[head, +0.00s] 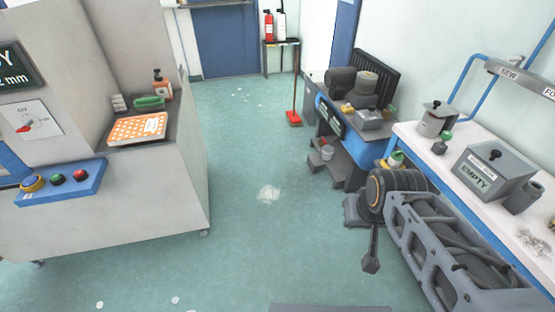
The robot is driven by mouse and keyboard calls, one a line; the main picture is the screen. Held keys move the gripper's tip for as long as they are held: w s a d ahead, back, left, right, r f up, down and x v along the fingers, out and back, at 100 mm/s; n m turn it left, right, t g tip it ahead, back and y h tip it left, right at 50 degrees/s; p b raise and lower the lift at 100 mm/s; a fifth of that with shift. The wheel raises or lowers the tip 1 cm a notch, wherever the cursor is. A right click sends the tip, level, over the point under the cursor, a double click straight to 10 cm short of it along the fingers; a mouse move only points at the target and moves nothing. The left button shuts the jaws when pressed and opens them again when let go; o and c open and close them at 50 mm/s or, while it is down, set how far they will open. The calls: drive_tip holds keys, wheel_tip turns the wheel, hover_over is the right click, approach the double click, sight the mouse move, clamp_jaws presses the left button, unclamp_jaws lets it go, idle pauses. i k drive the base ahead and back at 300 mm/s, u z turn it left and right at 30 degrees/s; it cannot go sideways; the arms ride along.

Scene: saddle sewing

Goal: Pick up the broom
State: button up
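The broom (293,118) stands upright on the far floor in the head view. My gripper (370,265) seems to be the dark end hanging below my arm's joint at the lower right. It is far from the broom and touches nothing that I can see. Its fingers are too small and dark to show whether they are open or shut.
A blue workbench (328,124) with dark machines stands right of the broom. A stand with fire extinguishers (268,27) is behind it. A large beige machine (160,195) fills the left. A white bench (470,196) runs along the right. The green floor (235,150) between is open, with scattered white scraps.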

sight(294, 120)
drive_tip(key=u, duration=0.5)
drive_tip(key=i, duration=6.65)
drive_tip(key=z, duration=1.95)
